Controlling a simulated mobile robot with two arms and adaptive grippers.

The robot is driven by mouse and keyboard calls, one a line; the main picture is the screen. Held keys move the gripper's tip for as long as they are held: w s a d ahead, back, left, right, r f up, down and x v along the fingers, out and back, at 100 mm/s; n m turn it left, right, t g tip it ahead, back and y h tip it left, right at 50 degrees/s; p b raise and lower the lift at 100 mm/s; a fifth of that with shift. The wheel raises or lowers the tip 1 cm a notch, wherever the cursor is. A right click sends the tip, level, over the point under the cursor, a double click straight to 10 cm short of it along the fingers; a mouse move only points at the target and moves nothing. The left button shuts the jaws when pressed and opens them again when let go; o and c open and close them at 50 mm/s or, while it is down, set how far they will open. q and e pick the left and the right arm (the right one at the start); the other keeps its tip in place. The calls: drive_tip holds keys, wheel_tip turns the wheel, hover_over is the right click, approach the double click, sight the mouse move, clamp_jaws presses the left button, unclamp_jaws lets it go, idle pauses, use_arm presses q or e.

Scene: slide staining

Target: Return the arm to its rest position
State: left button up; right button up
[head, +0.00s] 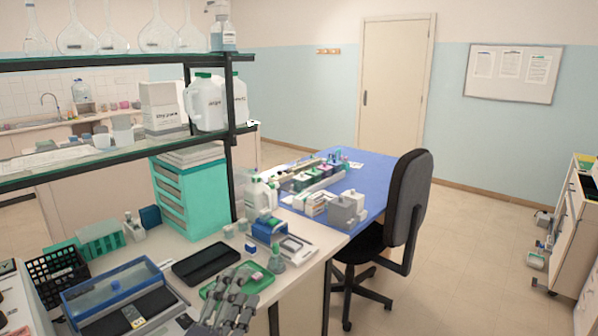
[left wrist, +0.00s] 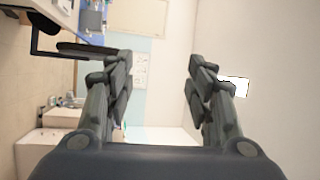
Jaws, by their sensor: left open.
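My left gripper (head: 243,280) shows at the bottom of the head view, in front of the bench. Its dark grey fingers are spread and nothing is held between them. In the left wrist view the same gripper (left wrist: 158,78) is open, with a clear gap between the two fingers and only the distant room behind. In the head view its fingers hide part of a green tray (head: 268,283) on the bench. I cannot tell how high above the tray they are. My right gripper is in neither view.
The white bench carries a black tray (head: 206,262), a blue-framed box (head: 112,287), a conical flask (head: 277,262) and a teal drawer unit (head: 205,195). A glass-shelved rack (head: 232,130) stands over it. A blue desk (head: 372,176) and a chair (head: 408,205) are beyond. Open floor lies right.

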use_arm(q)
drive_tip(key=s+a+f+n+g+y, duration=0.2)
drive_tip(key=s+a+f+n+g, duration=0.15)
drive_tip(key=f, duration=0.25)
drive_tip(key=s+a+f+n+g+y, duration=0.2)
drive_tip(key=s+f+n, duration=0.1)
drive_tip(key=f+n, duration=0.25)
drive_tip(key=s+a+f+n+g+y, duration=0.2)
drive_tip(key=s+a+f+n+g, duration=0.1)
drive_tip(key=f, duration=0.4)
drive_tip(key=s+f+n+g, duration=0.3)
drive_tip(key=s+f+g, duration=0.15)
drive_tip(key=s, duration=0.55)
drive_tip(key=s+f+n+g, duration=0.3)
drive_tip(key=s+f, duration=0.3)
drive_tip(key=s, duration=0.3)
wheel_tip(320, 180, down, 25)
drive_tip(key=g, duration=0.1)
drive_tip(key=s+a+f, duration=0.2)
drive_tip(key=s+f, duration=0.6)
drive_tip(key=s, duration=0.1)
drive_tip(key=s+a+f+g, duration=0.1)
drive_tip(key=s+f, duration=0.8)
drive_tip(key=shift+s+a+m, duration=0.15)
drive_tip(key=shift+a+m, duration=0.25)
